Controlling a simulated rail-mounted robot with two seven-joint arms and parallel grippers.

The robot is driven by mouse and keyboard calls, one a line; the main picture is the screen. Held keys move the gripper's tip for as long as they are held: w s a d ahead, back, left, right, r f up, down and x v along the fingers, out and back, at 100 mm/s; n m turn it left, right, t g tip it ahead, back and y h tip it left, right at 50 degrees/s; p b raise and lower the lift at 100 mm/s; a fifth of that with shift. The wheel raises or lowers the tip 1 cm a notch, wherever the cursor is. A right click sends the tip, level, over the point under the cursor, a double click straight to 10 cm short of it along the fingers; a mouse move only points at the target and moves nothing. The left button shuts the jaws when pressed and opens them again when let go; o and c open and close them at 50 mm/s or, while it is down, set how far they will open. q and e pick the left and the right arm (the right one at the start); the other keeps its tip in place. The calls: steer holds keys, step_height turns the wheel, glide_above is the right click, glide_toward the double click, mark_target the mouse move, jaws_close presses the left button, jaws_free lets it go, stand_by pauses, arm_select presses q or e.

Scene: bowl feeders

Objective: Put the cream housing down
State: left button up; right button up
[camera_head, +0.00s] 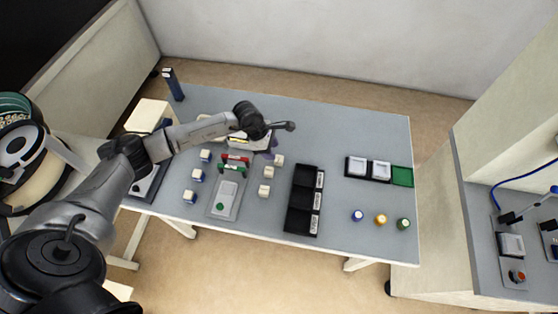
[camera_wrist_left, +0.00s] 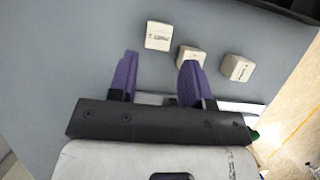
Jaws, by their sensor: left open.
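Several small cream housings are on the grey table. In the head view, three stand in a column right of the fixture: a far one (camera_head: 279,160), a middle one (camera_head: 268,172) and a near one (camera_head: 264,190). The left wrist view shows three cream blocks, one (camera_wrist_left: 158,36) beyond the gap between the fingers, one (camera_wrist_left: 188,54) partly covered by the right-hand finger, and one (camera_wrist_left: 237,68) to the right. My left gripper (camera_wrist_left: 157,78) is open, with purple fingers apart and nothing visible between them. In the head view it (camera_head: 269,147) is near the far housing. My right gripper does not show.
A grey fixture (camera_head: 226,192) with red and green bars stands left of the housings. Blue-and-cream blocks (camera_head: 197,174) are left of it. A black bin tray (camera_head: 301,198) lies right of the housings. White trays (camera_head: 357,166), a green tray (camera_head: 402,176) and coloured knobs (camera_head: 380,219) are further right.

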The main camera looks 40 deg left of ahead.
mark_target(279, 158)
arm_select(q)
steer(key=shift+b+x, duration=0.45)
steer(key=shift+x, duration=2.3)
steer(key=shift+w+d, duration=0.1)
steer(key=shift+w, duration=0.1)
steer(key=shift+c, duration=0.3)
steer(key=shift+r, duration=0.1)
steer(key=c, duration=0.7)
